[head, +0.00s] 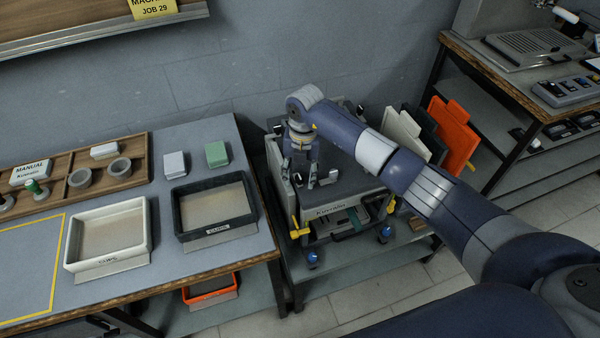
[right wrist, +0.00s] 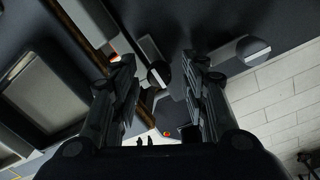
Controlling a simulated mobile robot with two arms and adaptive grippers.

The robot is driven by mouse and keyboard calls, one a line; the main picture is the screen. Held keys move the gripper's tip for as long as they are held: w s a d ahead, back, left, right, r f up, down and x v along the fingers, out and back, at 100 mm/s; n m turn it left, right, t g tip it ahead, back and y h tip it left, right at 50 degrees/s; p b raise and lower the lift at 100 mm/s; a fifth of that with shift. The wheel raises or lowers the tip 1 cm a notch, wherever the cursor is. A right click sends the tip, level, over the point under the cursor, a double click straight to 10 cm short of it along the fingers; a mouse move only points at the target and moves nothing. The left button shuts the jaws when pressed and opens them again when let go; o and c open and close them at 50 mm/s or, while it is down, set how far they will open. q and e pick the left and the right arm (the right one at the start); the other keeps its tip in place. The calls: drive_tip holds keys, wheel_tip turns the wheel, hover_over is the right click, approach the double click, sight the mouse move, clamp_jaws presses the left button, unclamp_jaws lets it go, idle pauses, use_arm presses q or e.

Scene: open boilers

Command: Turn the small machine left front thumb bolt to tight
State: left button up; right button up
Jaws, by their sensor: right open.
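The small machine (head: 342,210) is a grey box with a label on its front, standing on a low bench beside the tray table. My right gripper (head: 318,183) points down over the left part of its top. In the right wrist view the right gripper (right wrist: 157,62) has its fingers apart. A round dark knob with a pale face (right wrist: 158,75) shows between the fingers. A second such knob (right wrist: 253,50) shows to the right. I cannot tell which is the left front thumb bolt, or whether the fingers touch the nearer knob. My left gripper is out of view.
Yellow levers (head: 299,229) and blue knobs (head: 312,259) stick out at the machine's front. A dark tray (head: 181,219) and a white tray (head: 69,240) stand on the table to the left. Orange, dark and pale panels stand right of the machine.

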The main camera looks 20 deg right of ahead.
clamp_jaws()
drive_tip(key=n+b, duration=0.3)
drive_tip(key=n, duration=0.1)
drive_tip(key=shift+w+f+b, duration=0.1)
drive_tip(key=shift+f+b, duration=0.05)
drive_tip(key=shift+b, duration=0.25)
drive_tip(key=n+b, duration=0.4)
drive_tip(key=n, duration=0.1)
drive_tip(key=n+b, duration=0.4)
drive_tip(key=n, duration=0.1)
drive_tip(key=shift+g, duration=0.3)
drive_tip(key=shift+w+r+n+b, duration=0.1)
drive_tip(key=shift+r+n+b, duration=0.1)
drive_tip(key=shift+n+b, duration=1.25)
drive_tip(key=shift+n+p, duration=0.4)
drive_tip(key=shift+n, duration=0.25)
